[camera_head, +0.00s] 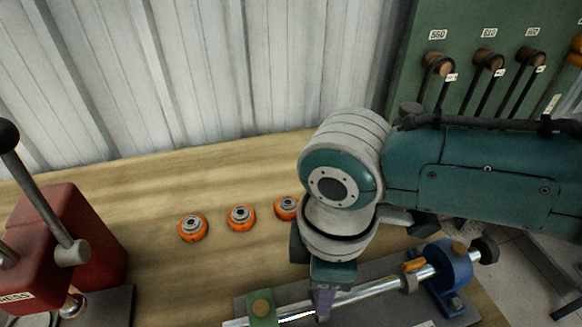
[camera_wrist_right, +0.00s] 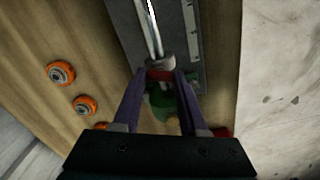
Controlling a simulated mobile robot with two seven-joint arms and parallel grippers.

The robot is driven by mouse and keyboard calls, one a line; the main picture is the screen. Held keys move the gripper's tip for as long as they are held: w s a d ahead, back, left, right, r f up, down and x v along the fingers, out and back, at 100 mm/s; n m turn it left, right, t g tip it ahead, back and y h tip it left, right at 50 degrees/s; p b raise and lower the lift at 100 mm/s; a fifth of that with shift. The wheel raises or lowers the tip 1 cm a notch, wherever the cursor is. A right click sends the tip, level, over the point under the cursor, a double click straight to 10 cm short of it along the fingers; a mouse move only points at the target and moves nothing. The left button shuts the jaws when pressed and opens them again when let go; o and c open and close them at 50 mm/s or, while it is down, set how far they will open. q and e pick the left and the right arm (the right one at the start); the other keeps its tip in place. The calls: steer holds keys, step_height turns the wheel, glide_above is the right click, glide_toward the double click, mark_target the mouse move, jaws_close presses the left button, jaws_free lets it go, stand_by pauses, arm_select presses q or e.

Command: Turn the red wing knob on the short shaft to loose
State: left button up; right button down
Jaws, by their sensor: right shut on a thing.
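The silver shaft (camera_head: 380,283) lies across a grey plate at the bottom of the head view, between a green block (camera_head: 263,308) and a blue block (camera_head: 450,280). My right gripper (camera_head: 321,303) is down at the shaft beside the green block and hides the red wing knob there. In the right wrist view, the red wing knob (camera_wrist_right: 159,75) shows as a small red strip between the purple fingertips, below a grey collar (camera_wrist_right: 160,62). The fingers are shut on it. The knob's turn angle cannot be told. My left gripper is not in view.
Several orange-rimmed rollers, one of them here (camera_head: 241,218), lie on the wooden bench (camera_head: 160,270) left of my right arm. A red press (camera_head: 65,240) with a lever stands at far left. A green tool board (camera_head: 470,25) is at upper right.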

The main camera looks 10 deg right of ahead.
steer(key=shift+n, duration=1.9)
steer(key=shift+c, duration=2.2)
jaws_free()
step_height(320, 180, up, 10)
steer(key=p, duration=0.1)
